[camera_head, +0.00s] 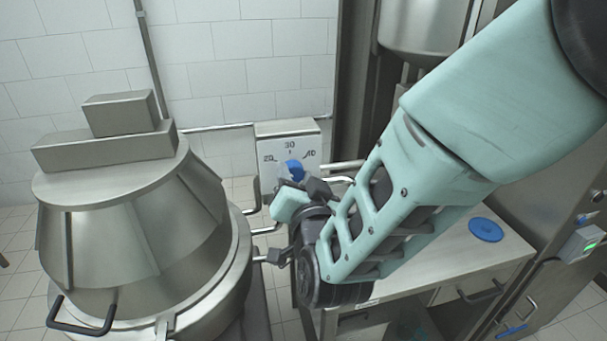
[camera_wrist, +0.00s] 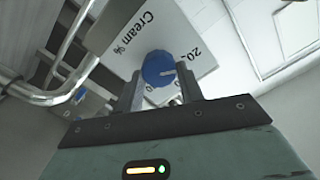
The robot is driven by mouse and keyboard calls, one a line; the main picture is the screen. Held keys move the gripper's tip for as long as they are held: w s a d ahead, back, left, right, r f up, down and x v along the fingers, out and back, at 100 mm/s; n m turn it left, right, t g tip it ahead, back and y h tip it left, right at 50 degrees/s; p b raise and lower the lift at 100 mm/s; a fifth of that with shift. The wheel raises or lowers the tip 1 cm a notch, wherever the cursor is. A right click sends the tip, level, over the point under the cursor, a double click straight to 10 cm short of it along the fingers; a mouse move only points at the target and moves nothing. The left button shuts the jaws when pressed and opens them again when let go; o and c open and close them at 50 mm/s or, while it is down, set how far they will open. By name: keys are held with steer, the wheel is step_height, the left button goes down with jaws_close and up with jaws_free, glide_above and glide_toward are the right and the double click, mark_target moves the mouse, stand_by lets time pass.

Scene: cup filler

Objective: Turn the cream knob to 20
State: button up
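The cream knob is a blue round knob (camera_head: 294,168) on a pale control box (camera_head: 272,135) marked 20, 30 and 40. In the wrist view the blue knob (camera_wrist: 156,66) sits on the white face printed "Cream %" (camera_wrist: 131,38). My gripper (camera_head: 293,183) is at the knob. In the wrist view my gripper (camera_wrist: 158,76) has its two fingers apart, one on each side of the knob. Whether they touch it I cannot tell. The fingers partly hide the other labels.
A large steel vessel (camera_head: 130,220) with a lid stands left of the box. Bent metal handles or pipes (camera_wrist: 40,97) run close on the left. A steel table (camera_head: 440,250) with a blue disc (camera_head: 485,229) is at right. A tiled wall (camera_head: 230,55) is behind.

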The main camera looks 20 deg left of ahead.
steer(key=o, duration=0.4)
steer(key=shift+s+d, duration=0.1)
steer(key=b+v, duration=0.4)
steer(key=v, duration=1.3)
steer(key=shift+d+b, duration=0.15)
steer(key=shift+b, duration=0.2)
